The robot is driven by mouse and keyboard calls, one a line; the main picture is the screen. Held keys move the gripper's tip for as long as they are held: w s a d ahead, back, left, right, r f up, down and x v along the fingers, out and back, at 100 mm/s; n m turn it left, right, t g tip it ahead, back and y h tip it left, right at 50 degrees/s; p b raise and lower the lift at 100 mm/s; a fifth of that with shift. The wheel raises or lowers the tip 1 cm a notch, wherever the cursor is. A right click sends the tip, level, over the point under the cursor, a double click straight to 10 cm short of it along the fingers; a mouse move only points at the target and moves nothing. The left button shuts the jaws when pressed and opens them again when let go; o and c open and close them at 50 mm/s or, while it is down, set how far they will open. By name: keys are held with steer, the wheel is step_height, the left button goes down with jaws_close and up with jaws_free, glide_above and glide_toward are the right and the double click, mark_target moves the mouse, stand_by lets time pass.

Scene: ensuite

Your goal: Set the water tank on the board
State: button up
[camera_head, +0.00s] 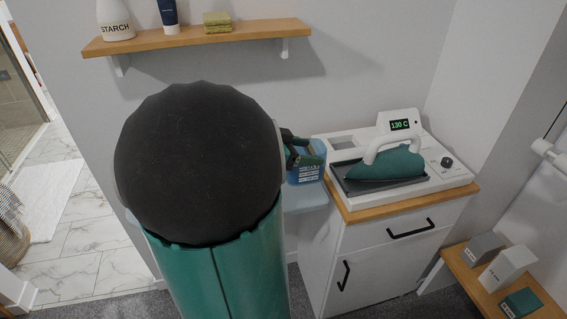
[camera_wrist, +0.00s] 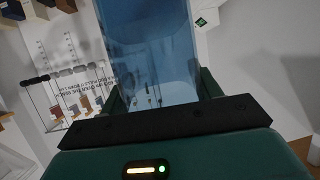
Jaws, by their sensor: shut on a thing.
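The water tank (camera_head: 307,168) is a see-through blue container with a dark green top and a label with white print. My gripper (camera_head: 295,150) is shut on it, just left of the ironing station. In the wrist view the blue tank (camera_wrist: 152,45) fills the space between the two green fingers of the gripper (camera_wrist: 160,88). A pale blue-grey flat surface (camera_head: 306,198), which looks like the board, shows just below the tank. My arm hides its left part. I cannot tell whether the tank touches it.
The white ironing station (camera_head: 455,178) with a teal iron (camera_head: 385,165) stands on a wood-topped cabinet (camera_head: 385,245) close to the right. A wall shelf (camera_head: 200,38) holds a starch bottle (camera_head: 115,20). A low bench (camera_head: 460,270) with boxes stands at lower right.

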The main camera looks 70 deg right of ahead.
mark_target(299, 147)
steer(key=d, duration=0.1)
steer(key=w+d+f, duration=0.2)
steer(key=d, duration=0.1)
steer(key=shift+w, duration=0.25)
steer(key=shift+w+d+f, duration=0.55)
steer(key=shift+d+f, duration=0.2)
steer(key=shift+f, duration=0.8)
steer(key=shift+w+d+f, duration=0.5)
steer(key=shift+d+f, duration=0.2)
steer(key=shift+f, duration=0.85)
steer(key=shift+w+d+f, duration=0.55)
steer(key=shift+d+f, duration=0.2)
steer(key=shift+f, duration=0.8)
steer(key=shift+f, duration=0.1)
steer(key=o, duration=1.2)
steer(key=shift+c, duration=0.2)
